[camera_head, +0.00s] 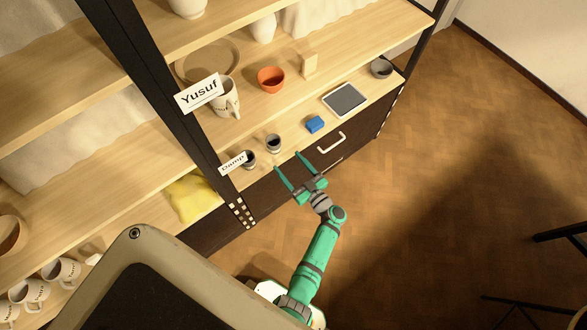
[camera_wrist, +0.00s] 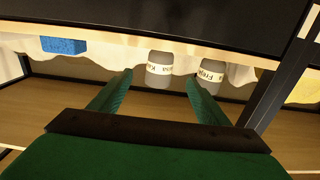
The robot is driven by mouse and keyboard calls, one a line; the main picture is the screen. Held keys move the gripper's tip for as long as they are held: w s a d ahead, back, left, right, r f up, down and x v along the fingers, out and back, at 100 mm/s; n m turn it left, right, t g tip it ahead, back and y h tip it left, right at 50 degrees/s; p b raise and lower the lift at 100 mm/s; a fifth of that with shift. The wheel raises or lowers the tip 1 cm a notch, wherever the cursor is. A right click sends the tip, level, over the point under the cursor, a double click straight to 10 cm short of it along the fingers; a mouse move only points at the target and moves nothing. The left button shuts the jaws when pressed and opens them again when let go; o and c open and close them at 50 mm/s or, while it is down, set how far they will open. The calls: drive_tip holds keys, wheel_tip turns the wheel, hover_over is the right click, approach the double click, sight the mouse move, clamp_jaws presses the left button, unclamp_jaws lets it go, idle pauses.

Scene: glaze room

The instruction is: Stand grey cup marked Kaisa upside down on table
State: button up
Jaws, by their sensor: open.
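The grey cup marked Kaisa (camera_head: 273,143) stands mouth up near the front edge of the shelf. In the wrist view, which looks upside down, the same cup (camera_wrist: 159,73) shows a pale name band that starts "Ka". A second grey cup (camera_head: 249,159) stands to its left; its band in the wrist view (camera_wrist: 212,77) seems to read Freja. My gripper (camera_head: 286,161) is open and empty, just in front of the shelf edge. In the wrist view the Kaisa cup lies between the fingertips (camera_wrist: 160,78), apparently beyond them. The table is not clearly in view.
A blue block (camera_head: 315,124), a dark-topped tablet-like slab (camera_head: 345,99) and a grey bowl (camera_head: 381,68) lie along the shelf to the right. A dark post (camera_head: 175,110) stands left of the cups. Dark thin legs (camera_head: 560,234) show at far right. The wooden floor between is clear.

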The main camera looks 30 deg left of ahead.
sight(278, 148)
drive_tip(key=shift+x, duration=5.1)
drive_tip(key=shift+w, duration=0.1)
drive_tip(key=c, duration=1.2)
drive_tip(key=shift+r, duration=1.3)
drive_tip(key=shift+v, duration=7.05)
